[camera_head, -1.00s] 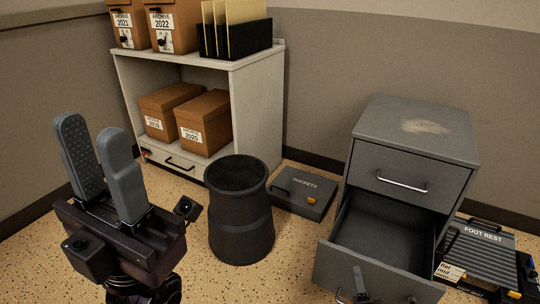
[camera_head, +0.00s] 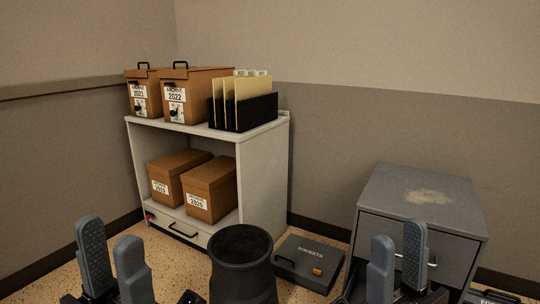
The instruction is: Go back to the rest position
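My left gripper (camera_head: 112,245) is at the lower left, fingers pointing up, with a gap between them and nothing held. My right gripper (camera_head: 398,248) is at the lower right, in front of the grey filing cabinet (camera_head: 422,194) in the picture. Its fingers also point up and stand apart, with nothing between them. Parts of both gripper bodies are cut off by the bottom edge. The cabinet's upper drawer is shut; its lower part is hidden or out of view.
A white shelf unit (camera_head: 265,180) holds archive boxes (camera_head: 205,92) and a black file holder (camera_head: 244,114). A dark bin (camera_head: 241,262) stands between my grippers in the picture. A grey sockets case (camera_head: 309,262) lies on the floor between bin and cabinet.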

